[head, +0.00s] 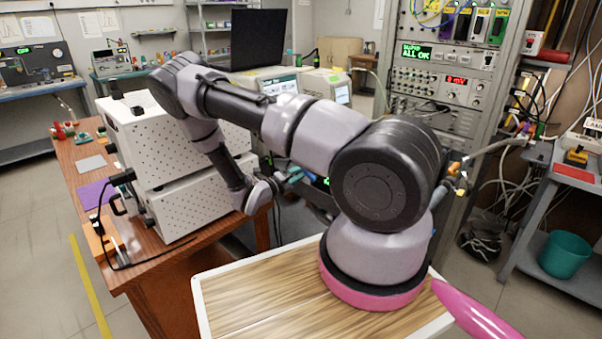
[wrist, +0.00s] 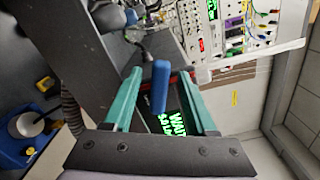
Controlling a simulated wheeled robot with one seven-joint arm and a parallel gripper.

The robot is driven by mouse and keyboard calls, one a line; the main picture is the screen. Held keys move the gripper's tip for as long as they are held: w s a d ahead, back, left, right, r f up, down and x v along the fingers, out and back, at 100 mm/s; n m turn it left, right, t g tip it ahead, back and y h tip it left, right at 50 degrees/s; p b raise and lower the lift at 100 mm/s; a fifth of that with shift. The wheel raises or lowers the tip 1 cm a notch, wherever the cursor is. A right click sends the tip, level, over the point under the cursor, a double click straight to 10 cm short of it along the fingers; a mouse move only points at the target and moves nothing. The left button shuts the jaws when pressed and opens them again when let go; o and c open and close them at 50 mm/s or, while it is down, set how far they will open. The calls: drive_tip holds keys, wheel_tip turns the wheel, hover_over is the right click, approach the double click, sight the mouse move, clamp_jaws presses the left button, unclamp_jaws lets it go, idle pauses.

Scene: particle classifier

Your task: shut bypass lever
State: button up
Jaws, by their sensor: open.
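In the wrist view a blue lever handle (wrist: 160,88), which looks like the bypass lever, stands between the two teal fingers of my gripper (wrist: 160,75). The fingers are apart, with a gap on each side of the handle, and they hold nothing. The foot of the lever meets a dark panel near a green-lettered display (wrist: 172,122). In the head view my gripper (head: 291,176) is small, beyond my arm, in front of the dark equipment between the white box and the rack. The lever cannot be made out clearly there.
A white perforated box (head: 185,200) stands on a wooden table (head: 180,265) left of my gripper. An instrument rack (head: 450,120) rises at the right, with loose cables. In the wrist view another blue part (wrist: 131,16) and a white bar (wrist: 250,60) lie near the fingers.

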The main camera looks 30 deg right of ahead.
clamp_jaws()
drive_tip(key=shift+r+m, duration=0.1)
drive_tip(key=shift+m, duration=0.2)
drive_tip(key=shift+s+d+r+m, duration=0.35)
drive_tip(key=shift+s+m, duration=0.3)
drive_tip(key=shift+m, duration=1.5)
drive_tip(key=shift+s+d+r+m, duration=0.1)
drive_tip(key=shift+s+r+m, duration=0.5)
drive_tip(key=shift+m, duration=1.5)
drive_tip(key=shift+s+d+r+m, duration=0.3)
drive_tip(key=shift+s+m, duration=0.4)
drive_tip(key=shift+m, duration=1.45)
drive_tip(key=shift+s, duration=0.1)
